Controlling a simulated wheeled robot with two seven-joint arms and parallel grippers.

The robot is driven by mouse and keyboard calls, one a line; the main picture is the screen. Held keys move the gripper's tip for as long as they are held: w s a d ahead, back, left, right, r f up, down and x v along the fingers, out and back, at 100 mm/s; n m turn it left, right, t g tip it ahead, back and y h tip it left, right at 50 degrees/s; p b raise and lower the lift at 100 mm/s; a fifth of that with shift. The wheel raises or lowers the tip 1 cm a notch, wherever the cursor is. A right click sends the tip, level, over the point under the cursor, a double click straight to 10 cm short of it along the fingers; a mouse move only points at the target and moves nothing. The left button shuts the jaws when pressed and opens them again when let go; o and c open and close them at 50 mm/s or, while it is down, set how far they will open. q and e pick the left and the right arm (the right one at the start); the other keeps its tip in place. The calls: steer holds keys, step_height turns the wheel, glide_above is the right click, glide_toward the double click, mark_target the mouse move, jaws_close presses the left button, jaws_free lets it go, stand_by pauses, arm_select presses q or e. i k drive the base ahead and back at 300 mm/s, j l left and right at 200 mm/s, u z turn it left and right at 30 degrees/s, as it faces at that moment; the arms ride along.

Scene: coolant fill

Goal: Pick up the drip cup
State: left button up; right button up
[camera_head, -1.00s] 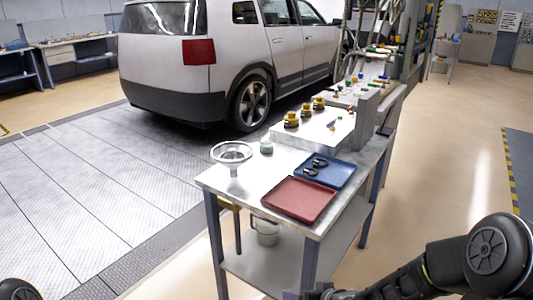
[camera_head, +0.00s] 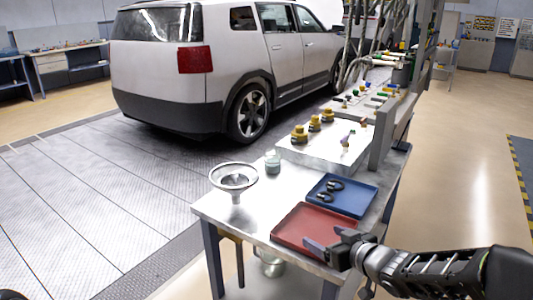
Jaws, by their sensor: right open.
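A small grey-green cup (camera_head: 273,162), which looks like the drip cup, stands upright on the metal table (camera_head: 215,208), right of the funnel (camera_head: 233,178). My right gripper (camera_head: 322,238) is open and empty, at the front right of the table by the red tray (camera_head: 297,219). It overlaps the tray's right corner in the picture, and I cannot tell if it touches. The cup is well apart from it, farther back and to the left. My left gripper is out of view; only a dark piece of my left arm shows at the bottom left.
A blue tray (camera_head: 341,195) with dark clip-like parts lies behind the red tray. Yellow-and-black caps (camera_head: 314,124) stand on a raised metal block (camera_head: 325,148) behind the cup. A metallic container (camera_head: 270,265) sits under the table. A white car (camera_head: 170,75) stands behind.

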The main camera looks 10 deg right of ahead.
mark_target(272, 161)
steer(key=i, duration=1.45)
